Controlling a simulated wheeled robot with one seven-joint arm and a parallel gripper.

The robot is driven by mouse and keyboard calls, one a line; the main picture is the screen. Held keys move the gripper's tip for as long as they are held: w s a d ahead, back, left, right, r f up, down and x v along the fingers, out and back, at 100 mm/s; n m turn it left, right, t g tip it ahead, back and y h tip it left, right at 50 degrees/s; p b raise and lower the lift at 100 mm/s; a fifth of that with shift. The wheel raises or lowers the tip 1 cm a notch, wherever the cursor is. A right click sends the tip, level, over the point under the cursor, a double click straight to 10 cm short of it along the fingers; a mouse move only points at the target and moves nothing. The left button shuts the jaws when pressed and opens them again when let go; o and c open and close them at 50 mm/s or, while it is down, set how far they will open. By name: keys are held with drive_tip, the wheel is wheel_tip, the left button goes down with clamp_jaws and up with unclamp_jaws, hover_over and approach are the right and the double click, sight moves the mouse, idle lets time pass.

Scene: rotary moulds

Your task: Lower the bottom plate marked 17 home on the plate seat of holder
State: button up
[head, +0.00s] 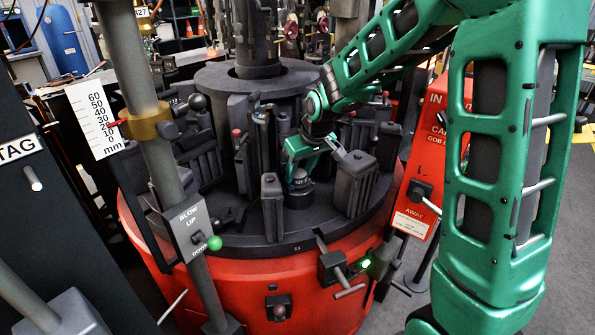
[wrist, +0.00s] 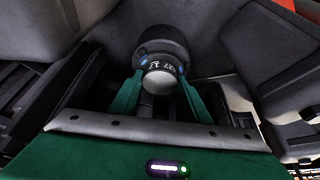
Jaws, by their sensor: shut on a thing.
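The bottom plate (wrist: 160,45) is a dark round piece with a pale round end and small white marks, which I cannot read for certain. My gripper (wrist: 161,82) has its two green fingers shut on it, one on each side. In the head view my gripper (head: 299,172) points down between the two dark mould halves of the holder. The plate (head: 299,196) shows there as a dark round body under the fingers, low near the table top. The plate seat is hidden beneath it, so I cannot tell whether they touch.
A dark mould half (head: 272,208) stands close to the left of my gripper, and another (head: 355,183) stands close to its right. Both rise from the round dark table (head: 240,243). A post with a BLOW UP/DOWN box (head: 187,228) stands at the front left.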

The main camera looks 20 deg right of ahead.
drive_tip(key=o, duration=1.4)
drive_tip(key=shift+c, duration=0.2)
drive_tip(key=shift+f, duration=0.1)
drive_tip(key=shift+s, duration=0.1)
drive_tip(key=v, duration=1)
drive_tip(key=shift+r, duration=0.35)
drive_tip(key=shift+r, duration=3.5)
